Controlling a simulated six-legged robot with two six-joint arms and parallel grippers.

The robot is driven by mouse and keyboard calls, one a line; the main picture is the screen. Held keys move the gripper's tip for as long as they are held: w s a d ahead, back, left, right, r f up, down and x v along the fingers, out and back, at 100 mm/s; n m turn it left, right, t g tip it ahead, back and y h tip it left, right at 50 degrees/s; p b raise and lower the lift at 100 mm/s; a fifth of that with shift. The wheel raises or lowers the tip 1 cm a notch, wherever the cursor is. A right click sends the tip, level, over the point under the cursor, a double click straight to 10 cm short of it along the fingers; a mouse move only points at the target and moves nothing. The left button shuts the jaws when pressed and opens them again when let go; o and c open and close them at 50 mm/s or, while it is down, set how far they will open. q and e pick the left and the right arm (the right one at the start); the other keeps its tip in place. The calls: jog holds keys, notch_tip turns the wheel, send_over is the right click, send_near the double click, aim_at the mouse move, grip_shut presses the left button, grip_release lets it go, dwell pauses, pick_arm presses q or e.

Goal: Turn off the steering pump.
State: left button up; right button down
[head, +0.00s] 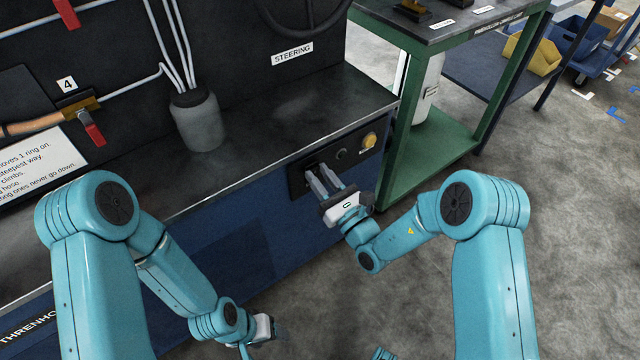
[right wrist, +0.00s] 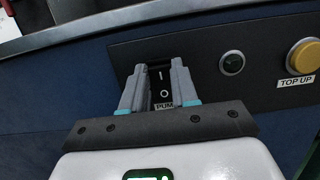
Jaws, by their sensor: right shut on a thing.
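The pump switch (right wrist: 160,80) is a black rocker marked I and O on the dark control panel (right wrist: 205,40) of the bench front. Its label below is partly hidden and reads "PUM". My right gripper (head: 318,176) is at the panel, and in the right wrist view its fingers (right wrist: 160,88) stand on both sides of the rocker, shut on it. Which way the rocker is tipped is hard to tell. My left gripper (head: 268,329) hangs low in front of the bench, away from the panel; its fingers are not clear.
Right of the switch are a dark round lamp (right wrist: 232,63) and a yellow TOP UP button (right wrist: 305,55). A grey pot (head: 196,122) with pipes stands on the bench top (head: 270,125). A green-framed trolley (head: 430,165) stands close on the right. The floor in front is clear.

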jog(key=shift+f+t+y+b, duration=0.5)
jog(key=shift+f+t+b, duration=0.15)
jog(key=shift+b, duration=0.2)
jog(key=shift+s+r+t, duration=0.1)
jog(key=shift+r+t, duration=0.15)
jog(key=shift+r, duration=0.05)
pick_arm(q)
notch_tip(320, 180, down, 3)
jog(key=shift+f, duration=0.1)
pick_arm(e)
jog(key=c, duration=0.9)
grip_release()
jog(key=shift+o, duration=0.2)
pick_arm(q)
jog(key=shift+r+p, duration=0.9)
jog(key=shift+r, duration=0.05)
pick_arm(e)
jog(key=v, duration=1.6)
jog(key=shift+d, duration=0.15)
jog(key=shift+f, duration=0.15)
